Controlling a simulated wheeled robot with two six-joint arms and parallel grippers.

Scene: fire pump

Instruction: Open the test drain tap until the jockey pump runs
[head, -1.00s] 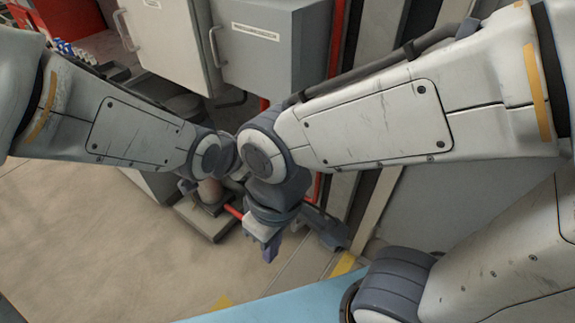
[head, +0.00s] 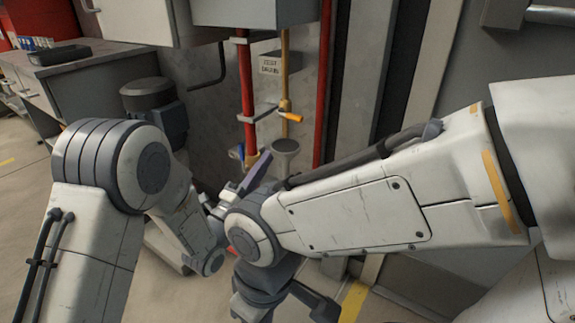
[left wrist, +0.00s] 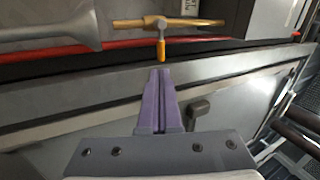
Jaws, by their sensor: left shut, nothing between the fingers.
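The test drain tap (head: 290,115) has an orange lever on a yellow vertical pipe, below a small labelled box. In the left wrist view its orange lever (left wrist: 161,46) points toward my fingers from a brass pipe. My left gripper (head: 254,168) has purple fingers, below and left of the tap in the head view. In the left wrist view the left gripper (left wrist: 160,72) is shut and empty, its tips just short of the lever, apparently with a small gap. My right gripper (head: 285,300) hangs at the bottom of the head view; its fingertips are not clear.
A grey drain funnel (head: 286,146) stands under the tap. A red pipe (head: 246,90) runs left of it, with a blue handle (head: 237,152) low down. A motor-like pump (head: 150,98) and a grey bench (head: 85,68) stand to the left. My right arm crosses in front.

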